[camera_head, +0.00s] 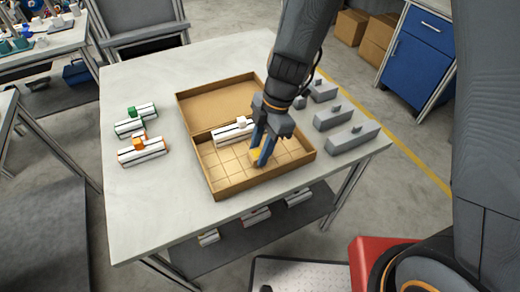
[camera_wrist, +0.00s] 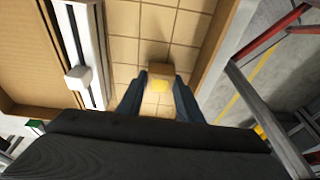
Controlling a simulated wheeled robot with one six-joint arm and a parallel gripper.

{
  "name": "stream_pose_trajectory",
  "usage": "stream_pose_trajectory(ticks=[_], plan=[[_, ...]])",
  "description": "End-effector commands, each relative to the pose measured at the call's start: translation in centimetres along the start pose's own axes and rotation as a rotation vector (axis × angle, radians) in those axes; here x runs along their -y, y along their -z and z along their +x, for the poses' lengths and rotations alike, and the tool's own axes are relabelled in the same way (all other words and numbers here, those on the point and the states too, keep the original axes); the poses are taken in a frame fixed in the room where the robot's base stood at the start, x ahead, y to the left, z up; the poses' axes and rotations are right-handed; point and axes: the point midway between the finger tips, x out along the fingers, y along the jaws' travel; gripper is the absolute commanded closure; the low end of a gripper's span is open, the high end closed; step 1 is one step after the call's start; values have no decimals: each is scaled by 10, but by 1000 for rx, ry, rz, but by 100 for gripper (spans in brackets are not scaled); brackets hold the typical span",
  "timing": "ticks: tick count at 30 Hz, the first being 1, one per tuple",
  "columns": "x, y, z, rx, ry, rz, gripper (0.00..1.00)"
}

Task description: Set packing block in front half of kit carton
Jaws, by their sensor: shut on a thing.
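The kit carton (camera_head: 218,190) is an open cardboard box on the table. Its front half has a floor marked in a grid of squares; its back half is plain. My gripper (camera_head: 263,156) points down over the front half, with its blue fingers shut on a small tan and yellow packing block (camera_head: 255,156). The block also shows between the fingertips in the wrist view (camera_wrist: 159,83). The fingers hide part of it in the head view. I cannot tell whether it touches the carton floor.
A white rail unit with a white knob (camera_head: 232,132) lies across the carton's middle, left of my gripper. Two similar units, green-topped (camera_head: 134,121) and orange-topped (camera_head: 142,151), lie left of the carton. Several grey blocks (camera_head: 346,137) stand on the right. The table's front left is clear.

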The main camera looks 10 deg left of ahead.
Motion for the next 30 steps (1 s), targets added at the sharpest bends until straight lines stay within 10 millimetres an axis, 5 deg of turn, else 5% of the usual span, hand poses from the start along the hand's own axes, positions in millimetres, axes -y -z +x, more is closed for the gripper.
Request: stream_pose_trajectory(ticks=[16, 17, 20, 30], plan=[[-1, -3, 10, 1, -1, 0, 100], [0, -3, 10, 1, -1, 0, 66], [0, -3, 10, 1, -1, 0, 49], [0, -3, 8, 1, -1, 0, 49]])
